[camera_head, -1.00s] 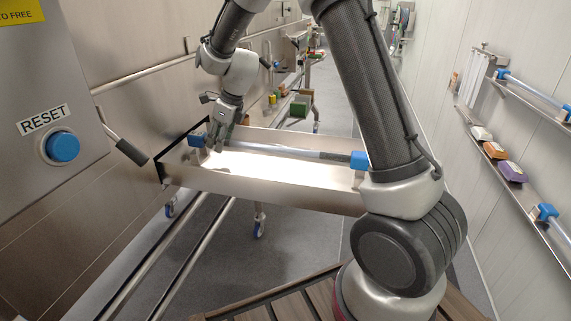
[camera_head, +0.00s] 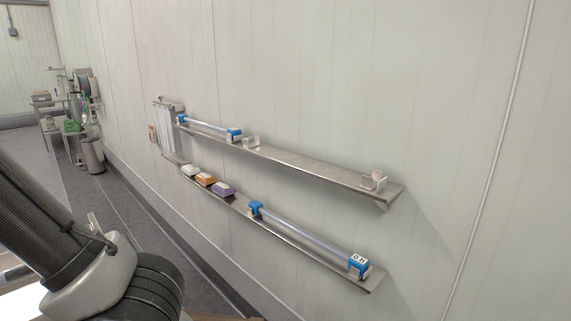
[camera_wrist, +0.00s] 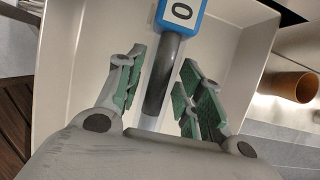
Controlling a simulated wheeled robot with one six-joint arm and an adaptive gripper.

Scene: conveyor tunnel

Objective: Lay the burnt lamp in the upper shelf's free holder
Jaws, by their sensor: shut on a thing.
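In the wrist view, my gripper (camera_wrist: 162,78) has its green-padded fingers on either side of the burnt lamp (camera_wrist: 166,70) and is shut on it. The lamp's tube is dark near its blue end cap (camera_wrist: 181,14), marked 0. The lamp's far end is out of view. In the head view, the upper shelf (camera_head: 310,165) runs along the wall. Its free holder is two pale, empty brackets, one near the middle (camera_head: 251,142) and one at the right end (camera_head: 373,181). My gripper does not show in the head view.
A clear lamp (camera_head: 207,127) with blue ends occupies the upper shelf's left part. The lower shelf (camera_head: 240,209) bears another blue-ended lamp (camera_head: 310,240) and white, orange and purple blocks (camera_head: 205,179). In the wrist view, a pale tray (camera_wrist: 235,60) lies behind the lamp; a brown cup-like object (camera_wrist: 293,87) is at right.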

